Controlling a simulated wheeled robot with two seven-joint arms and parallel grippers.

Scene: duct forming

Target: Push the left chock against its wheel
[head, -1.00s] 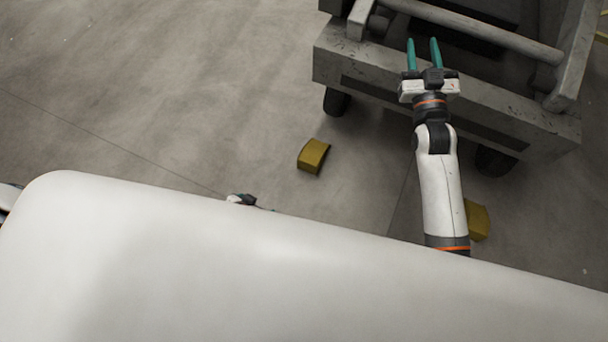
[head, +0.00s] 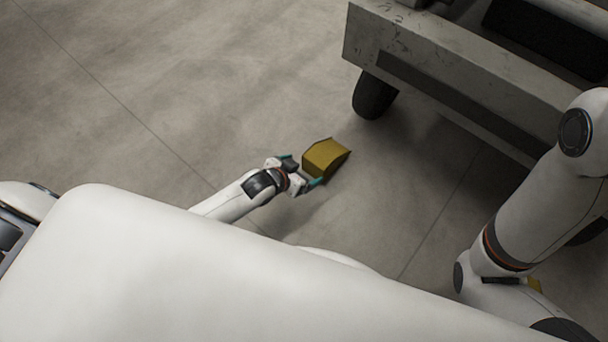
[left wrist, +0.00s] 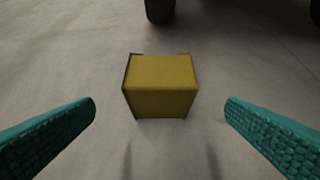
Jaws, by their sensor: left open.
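The left chock (head: 326,157) is a yellow block on the floor, short of the cart's left wheel (head: 374,95), with a gap of bare floor between them. In the left wrist view the chock (left wrist: 161,86) sits centred ahead, and the dark wheel (left wrist: 160,10) stands beyond it at the top edge. My left gripper (head: 302,172) is open, low by the chock's near side. In the left wrist view its teal fingers (left wrist: 160,118) are spread wider than the chock, with nothing between them. My right arm shows at the right; its gripper is out of view.
The grey cart (head: 440,82) fills the upper right. The floor to the left is clear.

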